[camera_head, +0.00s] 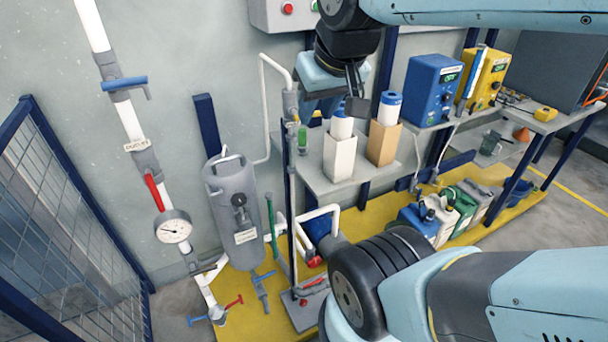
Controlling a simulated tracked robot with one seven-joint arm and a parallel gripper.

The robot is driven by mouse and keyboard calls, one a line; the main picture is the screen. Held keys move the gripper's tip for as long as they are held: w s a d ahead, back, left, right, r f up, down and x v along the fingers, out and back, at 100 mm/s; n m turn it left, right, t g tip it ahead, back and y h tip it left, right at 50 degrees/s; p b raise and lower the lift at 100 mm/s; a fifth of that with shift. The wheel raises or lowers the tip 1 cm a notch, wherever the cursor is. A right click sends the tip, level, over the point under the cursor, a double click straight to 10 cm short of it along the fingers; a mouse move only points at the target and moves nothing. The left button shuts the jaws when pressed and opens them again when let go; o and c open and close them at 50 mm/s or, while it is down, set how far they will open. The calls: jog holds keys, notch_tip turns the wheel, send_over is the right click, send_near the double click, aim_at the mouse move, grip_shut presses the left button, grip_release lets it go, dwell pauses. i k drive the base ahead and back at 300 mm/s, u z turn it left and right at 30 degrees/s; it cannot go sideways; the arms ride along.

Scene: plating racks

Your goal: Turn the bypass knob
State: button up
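The knob meant by "bypass" cannot be told for sure, as the labels are too small to read. Several handles show on the white pipework at left: a blue lever (125,83) high up, a red lever (153,190) below a small label (136,146), and red (234,301) and blue (262,277) handles near the floor. A small red knob (314,261) is by the lower white pipe. My gripper (356,98) hangs at upper centre, fingers down, in front of the shelf, apart from these handles. Its finger gap is unclear at this angle, and no held object shows.
A grey cylinder (235,210) and pressure gauge (173,227) stand at left. White (340,158) and tan (383,143) boxes holding cartridges are close behind my gripper. Blue (432,90) and yellow (487,77) units sit at right. A mesh fence (60,190) bounds the left.

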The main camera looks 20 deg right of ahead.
aim_at(314, 261)
jog(key=u, duration=0.5)
jog(key=k, duration=1.65)
jog(key=z, duration=0.45)
jog(key=i, duration=0.5)
jog(key=u, duration=0.05)
